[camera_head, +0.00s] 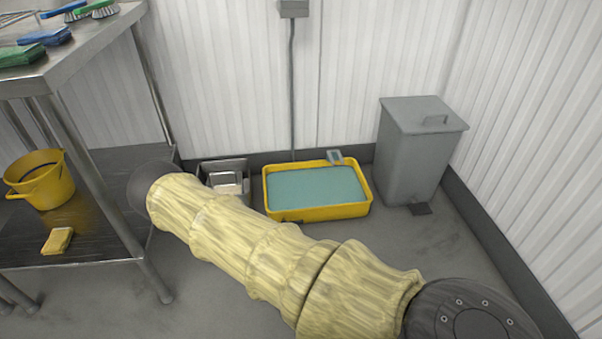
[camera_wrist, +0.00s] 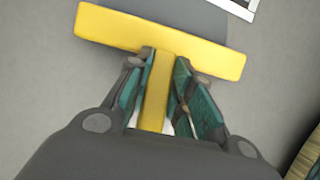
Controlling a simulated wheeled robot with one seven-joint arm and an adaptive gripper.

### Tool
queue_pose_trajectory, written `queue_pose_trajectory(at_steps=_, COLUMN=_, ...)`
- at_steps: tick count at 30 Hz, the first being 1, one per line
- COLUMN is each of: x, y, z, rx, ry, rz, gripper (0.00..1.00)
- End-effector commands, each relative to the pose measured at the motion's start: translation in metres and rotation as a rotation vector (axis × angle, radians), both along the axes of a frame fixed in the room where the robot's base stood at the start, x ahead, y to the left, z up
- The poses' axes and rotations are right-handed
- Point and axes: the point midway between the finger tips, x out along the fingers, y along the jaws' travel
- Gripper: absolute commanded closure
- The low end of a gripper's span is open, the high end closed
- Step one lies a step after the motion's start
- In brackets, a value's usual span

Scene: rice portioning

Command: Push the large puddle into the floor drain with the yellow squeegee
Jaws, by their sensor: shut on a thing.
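The yellow squeegee (camera_wrist: 165,38) shows in the wrist view, its wide bar across the top and its handle (camera_wrist: 157,90) running down between my fingers. My gripper (camera_wrist: 163,72) is shut on that handle. Just beyond the bar lies a flat, darker grey patch (camera_wrist: 195,14), which may be part of the puddle. A white-edged dark shape (camera_wrist: 238,8) at the top right, cut off by the frame, may be the floor drain. In the head view neither puddle nor drain can be made out, and my arm hides much of the floor and the gripper.
In the head view a yellow tray (camera_head: 370,205) with blue-green liquid stands by the back wall. Beside it are a metal container (camera_head: 222,165) and a grey pedal bin (camera_head: 412,150). A steel shelf unit (camera_head: 155,80) with a yellow bucket (camera_head: 45,180) and sponge (camera_head: 57,240) stands left.

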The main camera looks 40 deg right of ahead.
Motion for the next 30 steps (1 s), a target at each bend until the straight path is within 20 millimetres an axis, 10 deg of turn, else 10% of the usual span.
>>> queue_pose_trajectory(at_steps=30, x=-0.017, y=-0.028, z=0.000, rx=0.000, ry=0.001, rz=0.000, gripper=1.00)
